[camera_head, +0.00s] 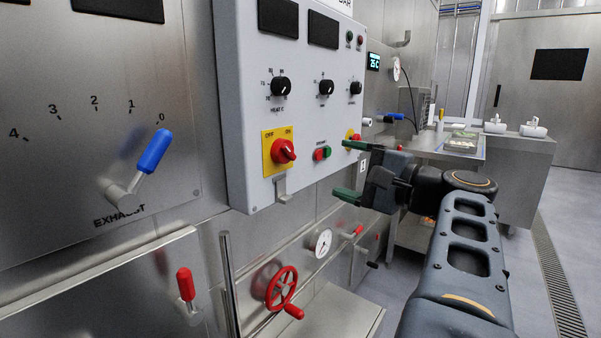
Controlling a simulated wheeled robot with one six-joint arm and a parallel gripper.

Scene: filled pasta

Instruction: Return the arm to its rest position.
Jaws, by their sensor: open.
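My gripper (350,171) is at the middle right of the head view, with its green-tipped fingers spread apart and nothing between them. It points left toward the grey control panel (240,95), near its lower right edge. The upper finger overlaps a red rotary switch on a yellow plate (351,135) and partly hides it; I cannot tell whether they touch. My dark arm reaches in from the bottom right, raised and extended.
The panel also carries a red switch on a yellow plate (284,150) and black knobs. A blue exhaust lever (154,151) is at left. A red handwheel (281,288) and a gauge (321,242) sit below. A steel table (521,146) stands behind. Floor is clear at right.

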